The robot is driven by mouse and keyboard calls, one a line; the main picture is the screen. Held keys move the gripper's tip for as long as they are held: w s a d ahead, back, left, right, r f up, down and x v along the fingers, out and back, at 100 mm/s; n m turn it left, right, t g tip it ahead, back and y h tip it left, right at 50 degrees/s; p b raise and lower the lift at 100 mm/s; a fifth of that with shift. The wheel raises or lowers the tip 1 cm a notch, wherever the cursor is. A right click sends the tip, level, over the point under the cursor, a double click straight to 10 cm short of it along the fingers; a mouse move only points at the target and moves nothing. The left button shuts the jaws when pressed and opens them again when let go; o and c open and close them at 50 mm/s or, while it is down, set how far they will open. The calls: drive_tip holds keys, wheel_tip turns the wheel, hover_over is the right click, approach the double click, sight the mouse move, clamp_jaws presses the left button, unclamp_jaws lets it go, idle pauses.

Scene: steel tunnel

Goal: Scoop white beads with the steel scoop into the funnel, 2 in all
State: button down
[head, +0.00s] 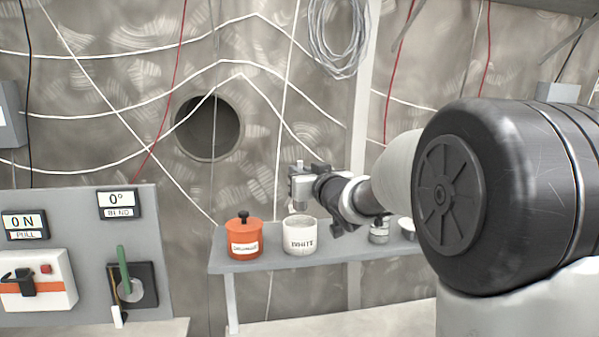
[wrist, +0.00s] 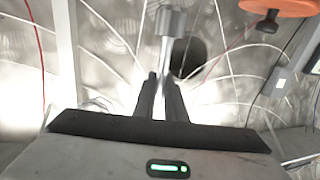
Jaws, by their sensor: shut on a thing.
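My gripper (head: 322,178) is shut on the steel scoop and holds it above the white tub, apart from it. The scoop's small grey cup (head: 300,188) shows at the left end of my arm. In the wrist view, my gripper's dark fingers (wrist: 162,98) close around the scoop's handle, with the scoop's metal cup (wrist: 171,20) at the top. Whether beads are in the cup cannot be seen. The white tub (head: 302,242), labelled WHITE, stands open on the shelf, with pale contents just visible. I cannot make out the funnel.
An orange lidded jar (head: 244,240) stands left of the tub on the grey shelf (head: 275,262). A small labelled grey container (head: 379,232) stands farther right, partly behind my arm. A control panel (head: 80,250) is at left. The wall has a round dark opening (head: 208,128).

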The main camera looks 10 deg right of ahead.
drive_tip(key=shift+f+b, duration=2.65)
drive_tip(key=shift+f, duration=0.55)
drive_tip(key=shift+r+p, duration=2.9)
drive_tip(key=shift+r, duration=0.5)
